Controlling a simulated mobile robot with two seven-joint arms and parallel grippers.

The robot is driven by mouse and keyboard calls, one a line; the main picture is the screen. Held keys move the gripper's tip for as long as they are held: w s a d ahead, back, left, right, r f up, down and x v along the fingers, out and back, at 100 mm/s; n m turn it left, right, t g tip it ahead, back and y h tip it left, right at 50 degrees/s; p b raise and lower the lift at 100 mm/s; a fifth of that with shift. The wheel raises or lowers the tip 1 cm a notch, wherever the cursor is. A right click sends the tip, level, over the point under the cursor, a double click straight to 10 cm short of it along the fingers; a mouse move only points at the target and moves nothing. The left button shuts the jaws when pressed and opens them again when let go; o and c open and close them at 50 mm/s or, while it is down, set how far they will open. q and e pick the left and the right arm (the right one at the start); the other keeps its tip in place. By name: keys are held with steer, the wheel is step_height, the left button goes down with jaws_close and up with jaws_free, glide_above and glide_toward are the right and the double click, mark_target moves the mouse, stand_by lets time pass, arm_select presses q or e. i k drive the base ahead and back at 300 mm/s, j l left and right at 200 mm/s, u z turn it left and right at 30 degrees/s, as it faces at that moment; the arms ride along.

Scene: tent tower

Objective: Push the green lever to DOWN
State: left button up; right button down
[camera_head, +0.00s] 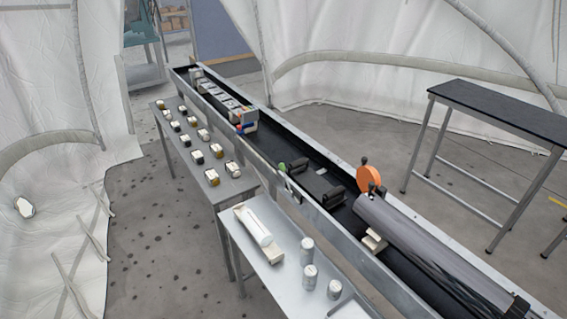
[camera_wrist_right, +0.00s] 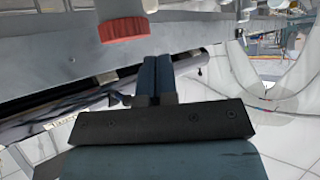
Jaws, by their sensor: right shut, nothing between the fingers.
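A small green piece (camera_head: 282,167) shows at the near wall of the long trough, about mid-length, in the head view. It may be the green lever, but it is too small to tell its position. No green lever shows in the right wrist view. My right gripper (camera_wrist_right: 155,60) is shut and empty in the right wrist view, its two dark fingers side by side. A red round knob (camera_wrist_right: 123,29) is close by, above and left of the fingertips. Neither gripper shows in the head view.
Side tables bear small boxes and white cylinders (camera_head: 307,250). A black-topped table (camera_head: 500,110) stands at right. The floor at left is mostly clear.

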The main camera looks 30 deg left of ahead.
mark_target(282, 165)
steer(key=i+j+z, duration=0.15)
steer(key=j, duration=0.55)
steer(key=i+j+z, duration=0.15)
steer(key=j, duration=0.5)
steer(key=j+z, duration=0.15)
steer(key=j, duration=0.55)
steer(key=i+j, duration=0.1)
steer(key=j, duration=0.65)
steer(key=i+j, duration=0.1)
steer(key=j, duration=0.65)
steer(key=i+j, duration=0.1)
steer(key=j, duration=0.7)
steer(key=i+j+z, duration=0.1)
steer(key=j, duration=0.65)
